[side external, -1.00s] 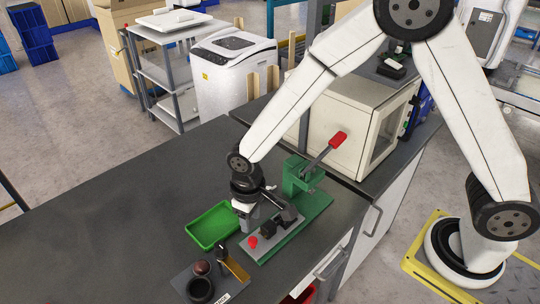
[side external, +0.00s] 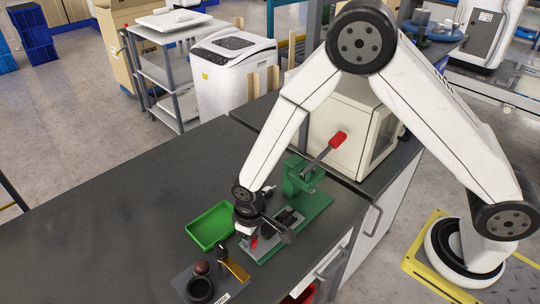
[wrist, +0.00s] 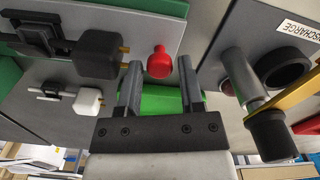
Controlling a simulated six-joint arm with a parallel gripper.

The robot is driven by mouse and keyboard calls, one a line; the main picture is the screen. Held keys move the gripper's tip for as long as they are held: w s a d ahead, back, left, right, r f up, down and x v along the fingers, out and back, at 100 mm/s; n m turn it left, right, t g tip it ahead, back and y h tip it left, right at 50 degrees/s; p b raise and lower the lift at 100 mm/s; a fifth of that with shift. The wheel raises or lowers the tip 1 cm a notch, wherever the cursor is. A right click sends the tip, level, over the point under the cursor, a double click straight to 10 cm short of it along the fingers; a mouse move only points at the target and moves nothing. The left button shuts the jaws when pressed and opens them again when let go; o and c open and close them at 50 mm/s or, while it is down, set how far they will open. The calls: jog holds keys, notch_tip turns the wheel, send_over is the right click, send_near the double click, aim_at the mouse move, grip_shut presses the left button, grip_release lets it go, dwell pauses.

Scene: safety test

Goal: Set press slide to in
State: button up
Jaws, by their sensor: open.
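The green press (side external: 300,178) with a red-tipped lever (side external: 337,139) stands on the dark bench. A grey slide plate (side external: 268,250) lies at its front, with dark blocks on it. A red knob (side external: 254,243) is at the plate's near end, partly covered by my gripper (side external: 250,238). In the wrist view the red knob (wrist: 159,63) appears between the tips of my open gripper (wrist: 159,68). I cannot tell whether the fingers touch it. A black block (wrist: 98,54) and a smaller white block (wrist: 88,101) show to the left of the fingers.
A green tray (side external: 193,238) lies left of the gripper. A grey fixture (side external: 183,281) with a black ring, a dark ball and a brass-coloured bar is close in front. A cream cabinet (side external: 335,125) stands behind the press. The bench's left side is clear.

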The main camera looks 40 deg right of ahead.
jog(key=shift+f, duration=0.15)
jog(key=shift+c, duration=0.2)
grip_shut()
dwell(1.2)
